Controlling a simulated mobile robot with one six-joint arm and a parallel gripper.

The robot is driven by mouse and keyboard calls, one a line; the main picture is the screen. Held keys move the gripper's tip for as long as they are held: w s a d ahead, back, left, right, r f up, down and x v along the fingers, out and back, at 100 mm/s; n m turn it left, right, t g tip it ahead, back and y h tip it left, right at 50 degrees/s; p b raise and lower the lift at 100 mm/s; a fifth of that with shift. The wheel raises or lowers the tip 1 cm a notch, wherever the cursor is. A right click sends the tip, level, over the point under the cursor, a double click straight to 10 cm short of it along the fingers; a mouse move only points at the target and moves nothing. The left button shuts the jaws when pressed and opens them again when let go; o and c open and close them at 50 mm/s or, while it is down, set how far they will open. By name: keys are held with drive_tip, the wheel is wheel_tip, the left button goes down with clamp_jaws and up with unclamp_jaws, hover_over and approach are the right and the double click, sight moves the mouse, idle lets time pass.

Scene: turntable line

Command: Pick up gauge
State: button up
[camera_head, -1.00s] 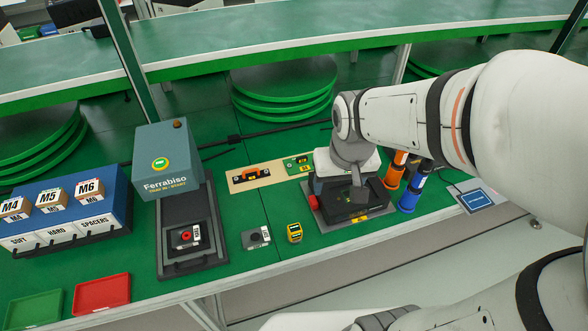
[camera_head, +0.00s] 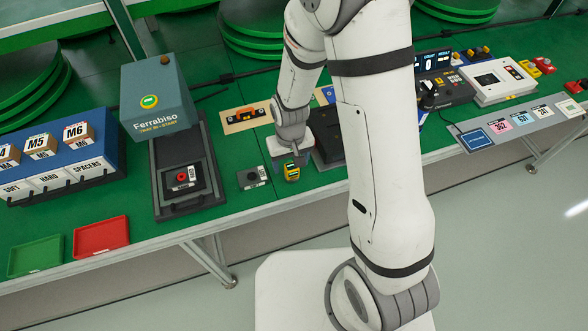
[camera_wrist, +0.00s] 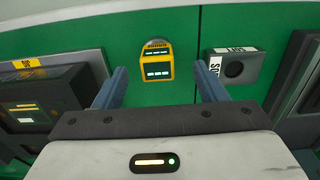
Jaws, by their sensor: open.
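The gauge is a small yellow block with a dark display face (camera_head: 292,173), lying on the green bench top near its front edge. In the wrist view the gauge (camera_wrist: 157,61) is between and beyond my two fingers. It has green-white marks and a grey end. My gripper (camera_wrist: 160,82) is open and empty, with the gauge apart from both fingertips. In the head view my gripper (camera_head: 299,156) is just above and behind the gauge, partly hidden by my arm.
A grey block with a round dark hole (camera_head: 252,178) lies left of the gauge; it shows in the wrist view (camera_wrist: 236,67). A dark device (camera_wrist: 42,100) stands on the gauge's other side. The Ferrabiso press (camera_head: 160,100), red tray (camera_head: 101,237) and green tray (camera_head: 36,256) are further left.

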sight(292, 166)
drive_tip(key=shift+w+d+f+p, duration=0.1)
drive_tip(key=shift+f+p, duration=0.15)
drive_tip(key=shift+f, duration=1)
drive_tip(key=shift+w+d+f+p, duration=0.1)
drive_tip(key=shift+f+p, duration=0.15)
drive_tip(key=shift+f, duration=1)
drive_tip(key=c, duration=1.2)
